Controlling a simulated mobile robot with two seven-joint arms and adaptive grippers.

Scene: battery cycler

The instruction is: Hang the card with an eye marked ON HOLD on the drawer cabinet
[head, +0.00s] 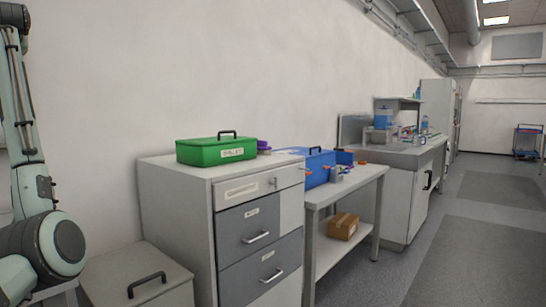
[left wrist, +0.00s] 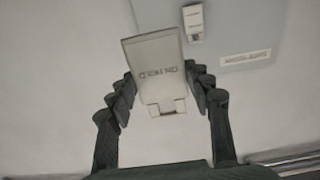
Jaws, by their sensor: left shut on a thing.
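The card marked ON HOLD (left wrist: 155,62) is a pale grey plate in the middle of the left wrist view. Its lettering looks upside down, and a small tab with an opening, apparently its eye, is at the lower edge. My left gripper (left wrist: 160,82) is shut on the card, with one dark finger at each side. The drawer cabinet (head: 175,205) stands in the middle of the head view, with a white top drawer and grey drawers below. The left gripper is outside the head view; only my left arm shows there. My right gripper is in neither view.
A green case (head: 208,152) sits on the cabinet. A workbench (head: 318,195) with a blue case (head: 318,172) adjoins it on the right. A low grey box with a handle (head: 125,270) is at lower left. A grey labelled panel (left wrist: 245,35) and small pale block (left wrist: 193,22) show beyond the card.

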